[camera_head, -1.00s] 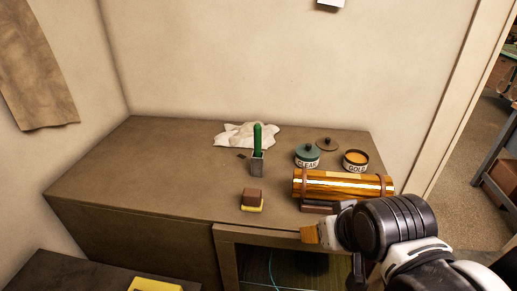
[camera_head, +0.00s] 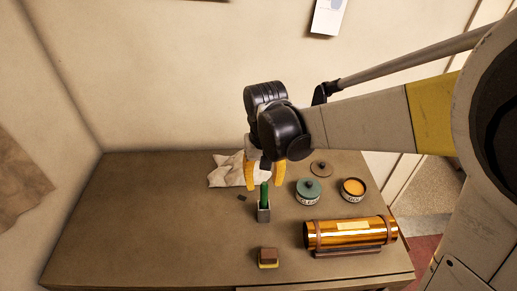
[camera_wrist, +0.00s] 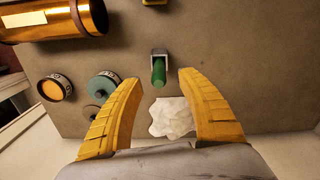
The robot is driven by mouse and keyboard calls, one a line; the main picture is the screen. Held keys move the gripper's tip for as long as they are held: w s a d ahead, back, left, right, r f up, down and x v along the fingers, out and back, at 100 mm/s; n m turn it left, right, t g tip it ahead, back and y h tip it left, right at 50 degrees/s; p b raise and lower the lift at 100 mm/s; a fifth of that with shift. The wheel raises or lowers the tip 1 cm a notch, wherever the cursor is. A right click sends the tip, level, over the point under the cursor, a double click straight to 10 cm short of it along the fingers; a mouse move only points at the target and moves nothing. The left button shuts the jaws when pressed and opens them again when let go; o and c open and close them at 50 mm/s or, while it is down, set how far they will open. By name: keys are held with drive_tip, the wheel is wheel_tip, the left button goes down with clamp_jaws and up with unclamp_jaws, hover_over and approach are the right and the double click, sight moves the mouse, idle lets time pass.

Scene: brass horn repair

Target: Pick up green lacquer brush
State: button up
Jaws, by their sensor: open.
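My gripper (camera_head: 264,188) is open and empty, pointing down, over the bench at the brush. The fingers appear apart from the handle.
A crumpled white cloth (camera_head: 226,171) lies behind the holder. A teal tin (camera_head: 308,191), an open gold tin (camera_head: 353,189) and a round lid (camera_head: 321,168) stand to the right. A shiny brass tube (camera_head: 350,233) lies front right. A brown and yellow block (camera_head: 268,257) sits in front.

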sight(264, 201)
wheel_tip(264, 201, down, 4)
drive_tip(key=shift+d+f, duration=0.1)
wheel_tip(264, 201, down, 5)
drive_tip(key=shift+w+f+b, duration=0.1)
drive_tip(key=shift+f+b, duration=0.05)
drive_tip(key=shift+b, duration=0.4)
clamp_jaws()
